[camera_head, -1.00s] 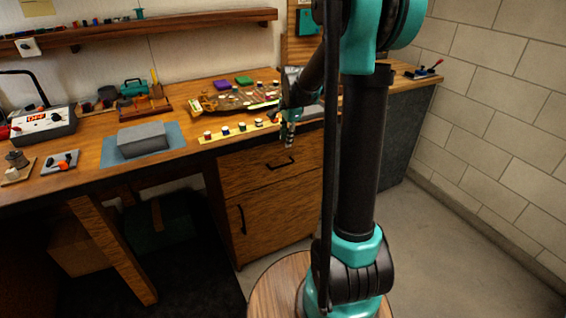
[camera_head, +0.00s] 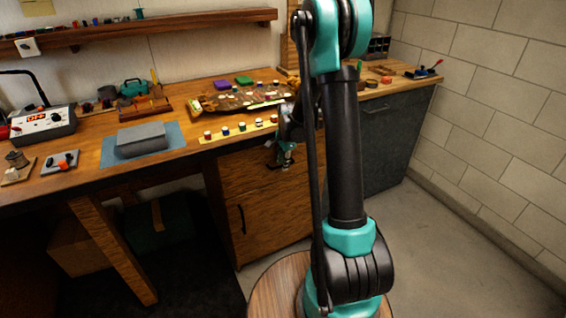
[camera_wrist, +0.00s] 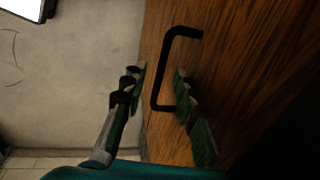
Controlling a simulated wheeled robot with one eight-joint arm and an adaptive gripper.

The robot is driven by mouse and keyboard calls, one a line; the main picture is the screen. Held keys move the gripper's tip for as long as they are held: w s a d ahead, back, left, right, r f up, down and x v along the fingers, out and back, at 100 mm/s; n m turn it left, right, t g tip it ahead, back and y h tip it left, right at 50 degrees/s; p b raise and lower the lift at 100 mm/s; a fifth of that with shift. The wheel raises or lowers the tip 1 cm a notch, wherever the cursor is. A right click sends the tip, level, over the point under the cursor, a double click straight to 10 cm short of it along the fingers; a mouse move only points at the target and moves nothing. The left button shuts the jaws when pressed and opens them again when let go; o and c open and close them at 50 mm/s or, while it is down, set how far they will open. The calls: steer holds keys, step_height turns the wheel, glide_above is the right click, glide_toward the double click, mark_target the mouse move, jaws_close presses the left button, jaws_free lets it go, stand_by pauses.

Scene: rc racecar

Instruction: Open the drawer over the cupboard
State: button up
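The wooden drawer (camera_head: 238,172) sits under the bench top, over the cupboard door (camera_head: 270,222), and looks closed. My gripper (camera_head: 282,163) is in front of the drawer and largely covers its handle in the head view. In the wrist view, the dark bracket-shaped drawer handle (camera_wrist: 158,85) stands out from the wood. My gripper (camera_wrist: 159,76) is open there, with one finger on each side of the handle bar in the picture. A gap shows between the bar and the left finger. I cannot tell whether the right finger touches the bar.
The cupboard door has its own dark vertical handle (camera_head: 242,220). The workbench (camera_head: 95,178) holds a grey block, a soldering station (camera_head: 42,122) and a strip of small jars (camera_head: 240,130) above the drawer. Floor (camera_head: 440,240) to the right is clear.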

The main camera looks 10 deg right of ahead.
steer(key=shift+c, duration=0.6)
jaws_close()
steer(key=shift+s, duration=0.1)
